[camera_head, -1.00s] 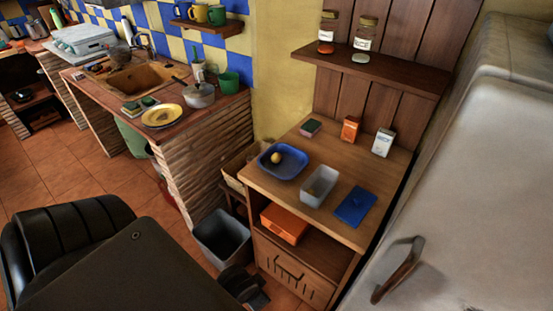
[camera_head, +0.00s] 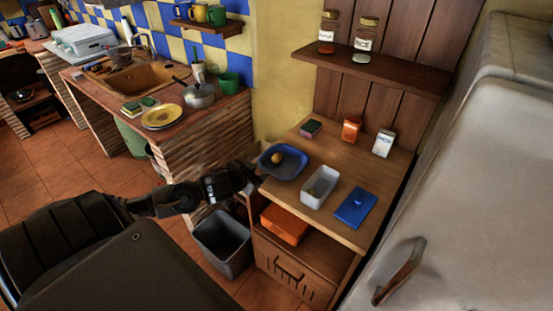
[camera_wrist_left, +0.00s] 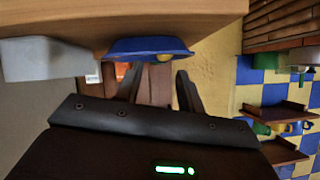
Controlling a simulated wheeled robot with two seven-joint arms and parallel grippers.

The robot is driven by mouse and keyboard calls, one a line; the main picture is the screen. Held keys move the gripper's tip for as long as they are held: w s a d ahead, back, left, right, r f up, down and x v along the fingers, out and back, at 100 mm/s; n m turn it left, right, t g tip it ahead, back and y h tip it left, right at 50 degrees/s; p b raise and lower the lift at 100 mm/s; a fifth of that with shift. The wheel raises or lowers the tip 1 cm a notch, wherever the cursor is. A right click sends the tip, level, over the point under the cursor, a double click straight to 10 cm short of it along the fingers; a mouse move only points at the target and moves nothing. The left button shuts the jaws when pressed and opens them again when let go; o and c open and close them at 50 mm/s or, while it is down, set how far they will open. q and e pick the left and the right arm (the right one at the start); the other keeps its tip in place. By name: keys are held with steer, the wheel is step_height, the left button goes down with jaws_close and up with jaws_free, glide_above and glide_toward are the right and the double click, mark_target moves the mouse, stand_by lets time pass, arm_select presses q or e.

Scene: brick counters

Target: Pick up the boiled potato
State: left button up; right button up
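The boiled potato (camera_head: 277,158), small and yellowish, lies in a blue dish (camera_head: 296,170) at the left end of the wooden side counter. In the left wrist view, which is turned over, part of the potato (camera_wrist_left: 164,57) shows at the rim of the blue dish (camera_wrist_left: 125,47). My left gripper (camera_head: 255,178) is just left of the dish, near the counter's left edge. Its fingers (camera_wrist_left: 158,88) stand apart with nothing between them, pointing toward the dish side. My right gripper is not in view.
A grey container (camera_head: 320,186) and a blue lidded box (camera_head: 355,207) stand right of the dish. A sponge (camera_head: 310,128) and two cartons (camera_head: 350,129) (camera_head: 383,143) are behind. A shelf (camera_head: 370,74) with jars hangs above. A bin (camera_head: 223,244) is below my left gripper.

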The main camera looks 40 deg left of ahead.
mark_target(274, 161)
arm_select(q)
steer(key=shift+w+a+r, duration=0.35)
steer(key=shift+w+r, duration=0.05)
steer(key=shift+r, duration=0.25)
steer(key=shift+w, duration=0.15)
steer(key=x, duration=0.5)
steer(key=shift+w+f+p, duration=0.15)
steer(key=shift+f+p, duration=0.05)
steer(key=shift+p, duration=0.1)
steer(key=shift+w+a, duration=0.15)
steer(key=shift+w, duration=0.1)
steer(key=p+x, duration=0.1)
steer(key=x, duration=0.3)
steer(key=shift+w+a+f, duration=0.1)
steer(key=shift+f, duration=0.1)
steer(key=shift+f, duration=0.1)
steer(key=shift+f, duration=0.1)
steer(key=c, duration=0.6)
